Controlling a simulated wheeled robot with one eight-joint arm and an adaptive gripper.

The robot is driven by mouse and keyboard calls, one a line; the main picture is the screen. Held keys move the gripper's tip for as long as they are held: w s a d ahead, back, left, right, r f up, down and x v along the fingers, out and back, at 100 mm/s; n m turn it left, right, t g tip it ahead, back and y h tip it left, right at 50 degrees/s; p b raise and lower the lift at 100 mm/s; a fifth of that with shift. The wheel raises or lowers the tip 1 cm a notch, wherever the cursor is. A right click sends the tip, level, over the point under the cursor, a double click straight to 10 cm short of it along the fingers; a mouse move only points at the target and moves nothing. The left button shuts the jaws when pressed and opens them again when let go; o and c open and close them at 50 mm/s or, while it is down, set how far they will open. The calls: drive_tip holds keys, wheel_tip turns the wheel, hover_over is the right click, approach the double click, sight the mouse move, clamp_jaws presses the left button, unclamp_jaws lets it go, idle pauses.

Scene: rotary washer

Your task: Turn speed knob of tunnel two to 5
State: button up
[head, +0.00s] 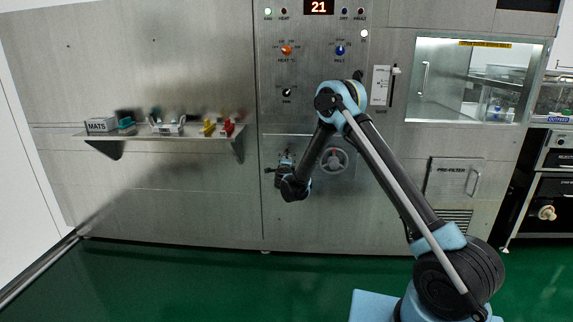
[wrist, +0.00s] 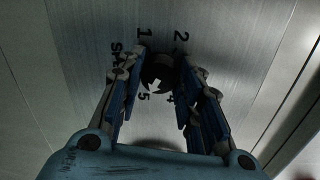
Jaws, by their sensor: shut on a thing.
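The speed knob (wrist: 157,70) is a dark round knob with a white pointer mark, seen in the wrist view on a brushed metal panel. Printed numbers 1, 2, 4 and 5 stand around it, with a partly covered "SPEED" label at the left. The white mark is on the side near 4 and 5; I cannot tell exactly which number it meets. My gripper (wrist: 163,62) has its two blue-padded fingers on either side of the knob, shut on it. In the head view my gripper (head: 285,166) is at the lower panel, and the knob is hidden. No tunnel number is readable.
A handwheel with a red mark (head: 333,160) is just right of my gripper. Above are the orange knob (head: 286,50), blue knob (head: 340,50) and black knob (head: 287,92). A shelf (head: 165,137) with small items juts out at the left. The green floor (head: 180,285) is clear.

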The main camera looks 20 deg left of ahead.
drive_tip(key=shift+d+m, duration=0.1)
drive_tip(key=shift+m, duration=0.7)
drive_tip(key=o, duration=1.1)
drive_tip(key=shift+c, duration=0.2)
drive_tip(key=v, duration=1.1)
drive_tip(key=shift+s+d+f, duration=0.1)
drive_tip(key=shift+s+d, duration=0.05)
drive_tip(key=shift+s, duration=0.25)
